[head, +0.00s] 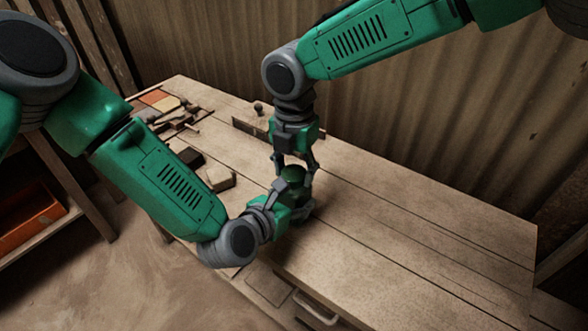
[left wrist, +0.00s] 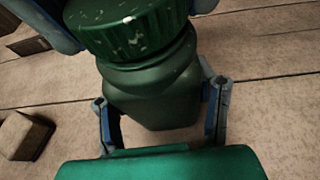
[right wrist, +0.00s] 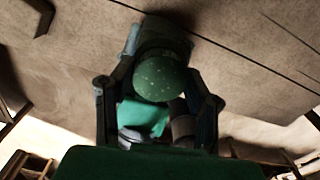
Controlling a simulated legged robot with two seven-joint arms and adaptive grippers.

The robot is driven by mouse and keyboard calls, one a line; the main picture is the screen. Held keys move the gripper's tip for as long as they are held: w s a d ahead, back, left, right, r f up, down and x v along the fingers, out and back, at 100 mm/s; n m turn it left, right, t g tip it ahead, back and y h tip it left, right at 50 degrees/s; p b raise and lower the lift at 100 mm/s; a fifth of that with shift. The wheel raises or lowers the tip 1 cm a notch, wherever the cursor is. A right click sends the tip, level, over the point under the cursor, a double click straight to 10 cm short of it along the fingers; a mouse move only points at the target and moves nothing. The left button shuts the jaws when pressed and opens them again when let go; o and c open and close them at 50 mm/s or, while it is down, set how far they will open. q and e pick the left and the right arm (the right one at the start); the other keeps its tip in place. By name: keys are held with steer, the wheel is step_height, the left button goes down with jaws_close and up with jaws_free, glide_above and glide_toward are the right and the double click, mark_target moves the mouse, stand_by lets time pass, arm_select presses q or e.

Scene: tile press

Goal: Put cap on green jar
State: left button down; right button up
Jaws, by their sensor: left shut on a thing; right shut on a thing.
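The green jar (left wrist: 155,98) stands upright on the bench between the fingers of my left gripper (left wrist: 162,112). It is mostly hidden in the head view. The ribbed, speckled green cap (left wrist: 130,33) is at the jar's mouth. It looks slightly tilted against the jar, and I cannot tell whether it is seated. My right gripper (right wrist: 158,88) comes from above and is shut on the cap, whose round top (right wrist: 160,75) shows between its fingers. In the head view, my right gripper (head: 293,168) is directly above my left gripper (head: 290,197).
The wooden bench (head: 400,235) is clear to the right. Wooden blocks (head: 220,178) and small tools (head: 178,118) lie at the left and back. A wooden piece with a dark knob (head: 258,108) is behind. A drawer handle (head: 315,308) is at the front.

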steer(key=m, duration=0.5)
steer(key=shift+a+m, duration=0.1)
steer(key=shift+m, duration=0.2)
steer(key=m, duration=0.2)
steer(key=shift+m, duration=0.4)
steer(key=m, duration=0.4)
steer(key=shift+m, duration=0.4)
steer(key=m, duration=0.3)
steer(key=shift+a+m, duration=0.1)
steer(key=shift+m, duration=0.2)
steer(key=o, duration=1.3)
